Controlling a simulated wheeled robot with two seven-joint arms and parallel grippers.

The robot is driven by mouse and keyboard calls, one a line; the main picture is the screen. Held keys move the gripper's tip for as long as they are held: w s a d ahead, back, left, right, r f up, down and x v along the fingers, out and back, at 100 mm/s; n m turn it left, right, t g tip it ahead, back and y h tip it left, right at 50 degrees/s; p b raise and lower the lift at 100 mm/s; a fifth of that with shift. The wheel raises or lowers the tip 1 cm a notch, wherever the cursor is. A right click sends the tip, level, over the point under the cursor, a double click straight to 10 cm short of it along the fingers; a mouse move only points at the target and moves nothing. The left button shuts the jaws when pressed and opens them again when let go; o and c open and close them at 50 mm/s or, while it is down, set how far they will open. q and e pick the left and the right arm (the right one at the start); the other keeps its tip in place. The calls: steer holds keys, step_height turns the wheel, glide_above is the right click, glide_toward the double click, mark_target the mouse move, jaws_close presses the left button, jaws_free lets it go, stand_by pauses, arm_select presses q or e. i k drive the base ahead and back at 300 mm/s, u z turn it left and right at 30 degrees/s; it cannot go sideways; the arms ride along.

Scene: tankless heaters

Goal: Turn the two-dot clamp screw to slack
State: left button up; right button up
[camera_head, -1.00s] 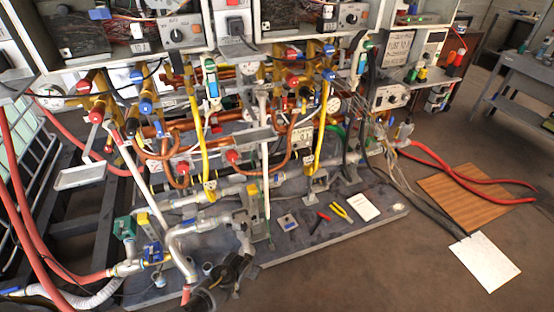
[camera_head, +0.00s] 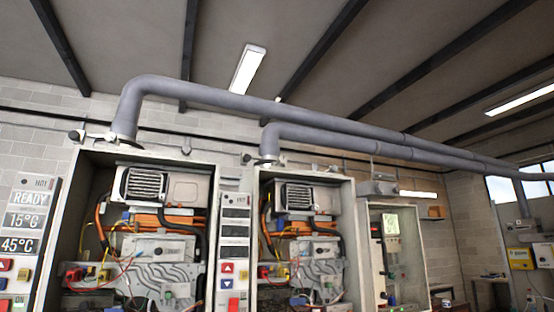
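Two grey flue pipes rise from the heater tops. A clamp (camera_head: 104,137) sits around the foot of the left pipe (camera_head: 128,108), with a dark round knob at its left. A similar clamp (camera_head: 267,160) sits at the foot of the second pipe (camera_head: 270,142), also with a dark knob at its left. Dot marks are too small to make out, so I cannot tell which clamp screw has two dots. Neither of my grippers is in view.
Two open heater cabinets (camera_head: 149,155) (camera_head: 305,175) show wiring and boards inside. A control panel (camera_head: 27,231) at the left reads READY, 15°C and 45°C. A smaller glass-fronted cabinet (camera_head: 396,255) stands at right. Ceiling beams and lamps (camera_head: 247,69) are above.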

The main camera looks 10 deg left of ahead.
mark_target(282, 160)
steer(key=u, duration=0.25)
steer(key=k, duration=0.15)
steer(key=z, duration=1.2)
steer(key=i, duration=1.3)
steer(key=u, duration=0.75)
